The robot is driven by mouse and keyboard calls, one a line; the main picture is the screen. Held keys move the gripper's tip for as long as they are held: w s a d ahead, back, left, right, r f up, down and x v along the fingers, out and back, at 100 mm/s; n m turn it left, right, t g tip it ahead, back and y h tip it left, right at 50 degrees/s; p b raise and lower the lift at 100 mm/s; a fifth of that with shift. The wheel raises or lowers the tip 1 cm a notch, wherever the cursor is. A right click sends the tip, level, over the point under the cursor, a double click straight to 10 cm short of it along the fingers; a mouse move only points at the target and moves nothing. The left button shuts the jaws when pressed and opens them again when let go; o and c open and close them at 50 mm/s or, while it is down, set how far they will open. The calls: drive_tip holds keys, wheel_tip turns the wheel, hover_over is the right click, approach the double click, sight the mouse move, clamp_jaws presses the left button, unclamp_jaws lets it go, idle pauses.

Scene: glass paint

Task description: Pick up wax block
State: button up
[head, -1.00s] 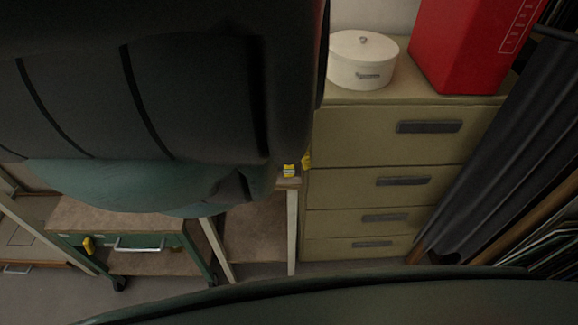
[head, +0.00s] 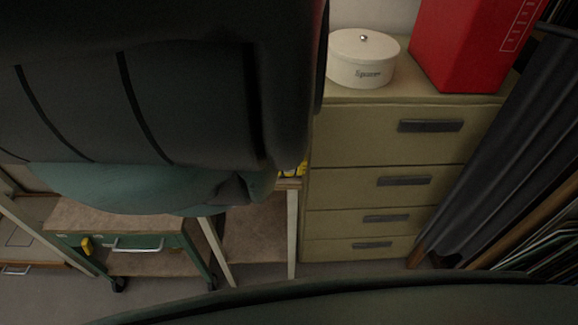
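I cannot pick out a wax block for certain. Small yellow items (head: 291,170) show at the right end of a table (head: 288,184), just past the edge of my dark arm. They are mostly hidden, so I cannot tell what they are. My arm covers the upper left of the head view and hides most of the tabletop. My gripper's fingers do not show.
A beige drawer cabinet (head: 350,147) stands right of the table, with a white round box (head: 361,62) and a red container (head: 462,45) on top. A green cart (head: 140,243) stands at lower left. Dark rolls (head: 500,150) lean at right.

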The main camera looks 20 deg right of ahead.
sight(290, 171)
clamp_jaws()
drive_tip(key=shift+r, duration=0.2)
drive_tip(key=shift+r+p, duration=0.7)
drive_tip(key=shift+r, duration=0.85)
drive_tip(key=shift+s+a+r+b, duration=0.1)
drive_tip(key=shift+s+a+b, duration=0.15)
drive_tip(key=shift+s, duration=0.8)
drive_tip(key=shift+s+a+b, duration=0.25)
drive_tip(key=shift+s, duration=0.75)
drive_tip(key=s+a+r+p, duration=0.1)
drive_tip(key=s+a+p, duration=0.2)
drive_tip(key=s, duration=0.8)
drive_tip(key=shift+s+r, duration=0.15)
